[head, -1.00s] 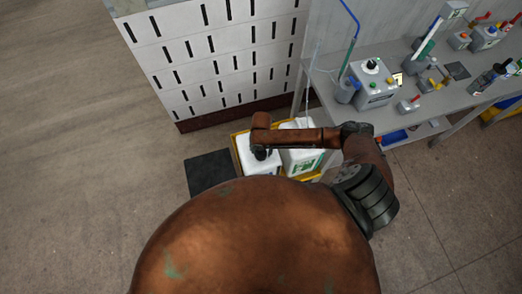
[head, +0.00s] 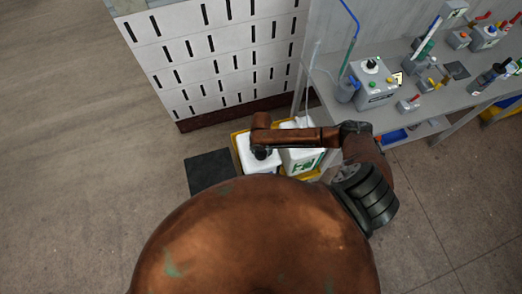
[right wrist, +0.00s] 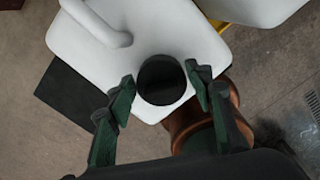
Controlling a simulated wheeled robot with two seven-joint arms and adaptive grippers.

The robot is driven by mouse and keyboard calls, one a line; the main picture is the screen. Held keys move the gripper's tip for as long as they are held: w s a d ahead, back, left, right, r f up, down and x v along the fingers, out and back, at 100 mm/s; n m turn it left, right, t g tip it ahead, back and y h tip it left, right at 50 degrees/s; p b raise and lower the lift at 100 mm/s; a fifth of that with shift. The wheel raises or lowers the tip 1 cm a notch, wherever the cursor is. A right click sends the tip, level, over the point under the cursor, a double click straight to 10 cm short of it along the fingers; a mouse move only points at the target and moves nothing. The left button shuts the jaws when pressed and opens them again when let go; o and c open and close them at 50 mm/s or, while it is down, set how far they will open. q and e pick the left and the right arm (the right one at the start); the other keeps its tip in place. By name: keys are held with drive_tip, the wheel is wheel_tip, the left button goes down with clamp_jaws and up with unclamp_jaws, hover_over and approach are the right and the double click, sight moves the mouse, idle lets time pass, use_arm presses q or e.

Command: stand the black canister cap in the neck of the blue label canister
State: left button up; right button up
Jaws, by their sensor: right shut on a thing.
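A white canister (right wrist: 85,45) with a moulded handle lies under my right gripper (right wrist: 160,88) in the right wrist view. The same canister (head: 259,166) is partly hidden by my arm in the head view. No blue label shows on it from these views. The round black canister cap (right wrist: 162,80) is between the fingers of my right gripper, which is shut on it, over one end of the canister top. The cap hides the neck, so I cannot tell whether it is seated or held above. In the head view my right gripper (head: 260,153) is small and dark. My left gripper is not in view.
A black mat (head: 210,173) lies on the floor at left. A white slotted cabinet (head: 215,60) stands behind, and a cluttered grey bench (head: 440,105) at right.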

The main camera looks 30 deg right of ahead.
drive_tip(key=shift+f, duration=0.15)
drive_tip(key=o, duration=1.3)
wheel_tip(320, 180, up, 12)
idle(0.5)
